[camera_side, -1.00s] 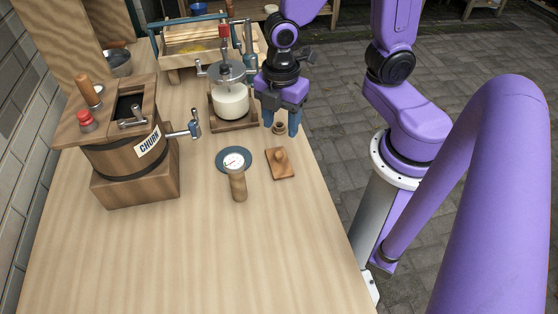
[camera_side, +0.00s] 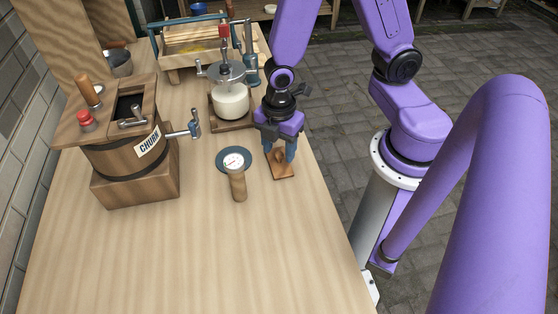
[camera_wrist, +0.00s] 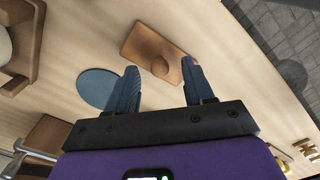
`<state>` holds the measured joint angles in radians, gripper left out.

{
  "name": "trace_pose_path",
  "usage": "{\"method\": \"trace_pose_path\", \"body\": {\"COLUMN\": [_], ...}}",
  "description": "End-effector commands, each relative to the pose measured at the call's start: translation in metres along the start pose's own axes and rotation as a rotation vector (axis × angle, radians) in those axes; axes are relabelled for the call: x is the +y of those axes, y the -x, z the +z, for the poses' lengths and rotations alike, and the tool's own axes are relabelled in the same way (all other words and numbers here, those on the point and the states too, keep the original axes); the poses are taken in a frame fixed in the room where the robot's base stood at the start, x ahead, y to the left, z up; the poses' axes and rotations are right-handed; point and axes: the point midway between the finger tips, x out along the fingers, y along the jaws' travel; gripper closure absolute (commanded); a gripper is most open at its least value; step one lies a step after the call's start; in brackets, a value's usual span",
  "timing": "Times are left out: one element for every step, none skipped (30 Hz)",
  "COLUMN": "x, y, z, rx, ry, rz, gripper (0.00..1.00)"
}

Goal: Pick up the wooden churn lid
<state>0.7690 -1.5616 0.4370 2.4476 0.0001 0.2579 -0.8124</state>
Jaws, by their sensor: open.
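The wooden churn lid (camera_side: 283,172) is a small flat brown board with a round knob, lying on the table to the right of the blue disc. In the wrist view the lid (camera_wrist: 143,43) lies flat, with its knob (camera_wrist: 160,67) just ahead of the space between my fingertips. My gripper (camera_side: 281,156) is open and empty, pointing down over the lid and partly hiding it in the side view. The fingers (camera_wrist: 162,68) also show in the wrist view, spread apart on either side of the knob. Whether they touch the lid I cannot tell.
The barrel churn (camera_side: 120,158) is further left. A glass jar churn (camera_side: 231,103) stands behind. The table's right edge is near; its front is clear.

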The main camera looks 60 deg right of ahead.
Motion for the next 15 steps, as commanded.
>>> {"method": "trace_pose_path", "body": {"x": [-0.0003, -0.0002, -0.0003, -0.0003, -0.0003, -0.0002, -0.0001, -0.0001, 0.0, 0.0, 0.0, 0.0, 0.0, -0.0001, 0.0], "y": [-0.0038, -0.0053, -0.0069, -0.0077, -0.0082, -0.0086, -0.0086, -0.0086, -0.0086, -0.0085, -0.0085, -0.0084, -0.0084, -0.0084, -0.0084], "z": [0.0002, 0.0002, 0.0003, 0.0003, 0.0002, 0.0001, 0.0, 0.0, -0.0001, -0.0001, -0.0001, -0.0001, -0.0001, -0.0001, -0.0001], "rx": [-0.001, -0.001, -0.001, -0.001, 0.0, 0.0, 0.001, 0.001, 0.001, 0.001, 0.001, 0.001, 0.001, 0.001, 0.001], "ry": [-0.001, -0.001, -0.001, -0.001, -0.001, -0.001, -0.001, -0.001, -0.001, -0.001, -0.001, -0.001, -0.001, -0.001, -0.001], "rz": [-0.001, -0.001, -0.001, -0.001, 0.0, 0.0, 0.001, 0.001, 0.001, 0.001, 0.001, 0.001, 0.001, 0.001, 0.001], "gripper": [0.48, 0.48, 0.48, 0.48, 0.48, 0.48, 0.48, 0.48, 0.48, 0.48, 0.48, 0.48, 0.58, 0.67, 0.8]}}
